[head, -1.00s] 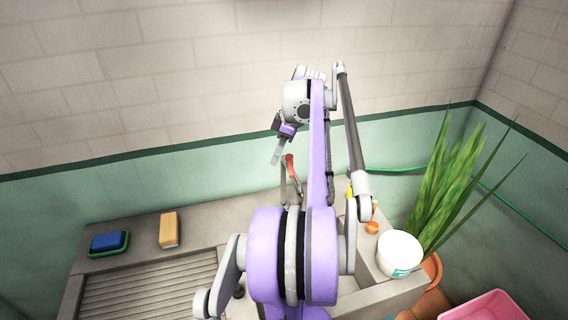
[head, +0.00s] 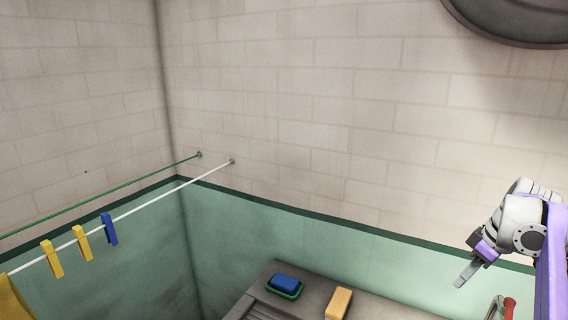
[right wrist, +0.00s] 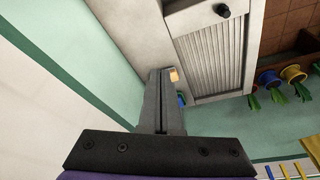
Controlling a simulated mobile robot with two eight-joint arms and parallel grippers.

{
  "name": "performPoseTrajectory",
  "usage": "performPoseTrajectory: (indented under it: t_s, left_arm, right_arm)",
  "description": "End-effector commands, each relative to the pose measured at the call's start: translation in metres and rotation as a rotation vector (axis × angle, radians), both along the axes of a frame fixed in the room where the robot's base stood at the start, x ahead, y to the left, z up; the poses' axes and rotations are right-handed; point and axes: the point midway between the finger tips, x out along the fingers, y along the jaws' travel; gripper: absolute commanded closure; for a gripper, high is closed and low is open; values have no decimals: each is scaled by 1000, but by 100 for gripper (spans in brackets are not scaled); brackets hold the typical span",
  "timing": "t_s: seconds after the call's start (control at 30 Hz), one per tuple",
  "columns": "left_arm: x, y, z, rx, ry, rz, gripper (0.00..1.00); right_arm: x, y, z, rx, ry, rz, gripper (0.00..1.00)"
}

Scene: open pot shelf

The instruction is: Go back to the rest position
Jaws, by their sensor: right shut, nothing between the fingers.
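My right gripper (head: 466,274) is at the right edge of the head view, held in the air in front of the tiled wall, above the counter. Its fingers are together with nothing between them. In the right wrist view the shut fingers (right wrist: 161,100) point toward the counter and the ribbed washboard (right wrist: 212,60). My left gripper does not show in either view.
A blue sponge in a green dish (head: 285,286) and a tan block (head: 339,303) lie on the counter (head: 385,309). A red-handled tool (head: 508,307) is below my right gripper. A white line (head: 150,203) with yellow and blue clothespins crosses the left. Pots (right wrist: 293,74) show in the wrist view.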

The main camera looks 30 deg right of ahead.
Motion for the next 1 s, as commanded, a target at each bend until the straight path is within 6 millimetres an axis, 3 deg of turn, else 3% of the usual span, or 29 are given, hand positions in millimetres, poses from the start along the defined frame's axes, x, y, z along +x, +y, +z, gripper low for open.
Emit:
performPoseTrajectory:
  t_s: [0.03, 0.1, 0.3, 0.43, 0.6, 0.7, 0.8, 1.0]
  left_arm:
    - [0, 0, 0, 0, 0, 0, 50]
    - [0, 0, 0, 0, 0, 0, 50]
    - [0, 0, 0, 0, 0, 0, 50]
    - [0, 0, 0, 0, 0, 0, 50]
    - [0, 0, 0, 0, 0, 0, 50]
    - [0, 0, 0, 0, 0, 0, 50]
    - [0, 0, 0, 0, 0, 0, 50]
    - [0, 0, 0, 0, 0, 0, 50]
  right_arm:
    - [26, 31, -12, -6, 11, 10, 100]
    - [52, 67, -29, -18, 21, -2, 100]
    - [96, 176, -78, -56, 7, -34, 100]
    - [104, 247, -113, -72, -33, -47, 100]
    - [94, 331, -159, -64, -115, -55, 100]
    - [82, 369, -182, -43, -164, -57, 100]
    - [71, 394, -200, -19, -203, -59, 100]
    - [60, 415, -216, 8, -237, -66, 100]
